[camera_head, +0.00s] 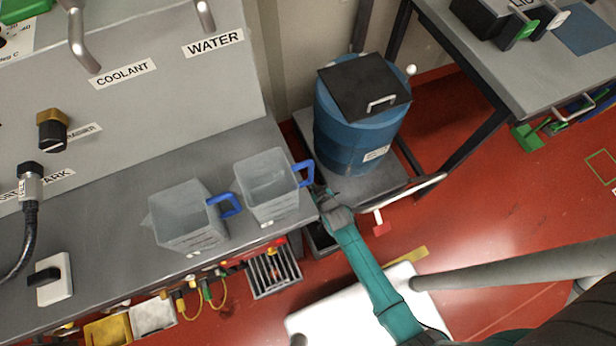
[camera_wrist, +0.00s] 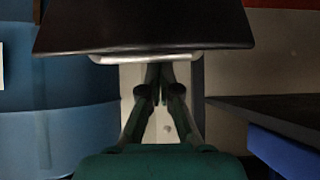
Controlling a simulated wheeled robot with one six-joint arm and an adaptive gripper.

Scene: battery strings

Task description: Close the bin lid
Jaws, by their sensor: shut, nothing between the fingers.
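The bin is a blue drum (camera_head: 345,135) standing behind and right of the bench corner; part of its side shows at the left of the wrist view (camera_wrist: 75,130). Its black square lid (camera_head: 355,82) lies over the drum's top, with a silver handle (camera_head: 382,102) at the front. I cannot tell whether the lid sits flush. In the wrist view the dark lid (camera_wrist: 145,25) fills the top, with the handle (camera_wrist: 110,59) along its lower edge. My gripper (camera_wrist: 158,70) is shut and empty, its fingertips near the handle; contact is unclear. In the head view my gripper (camera_head: 319,190) is beside the bench corner, partly hidden.
Two clear jugs with blue handles stand on the bench, one (camera_head: 272,190) close to my gripper and one (camera_head: 185,220) further left. A metal rail (camera_head: 405,197) runs in front of the drum. A grey table (camera_head: 525,75) stands at the right. Red floor is open at the right.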

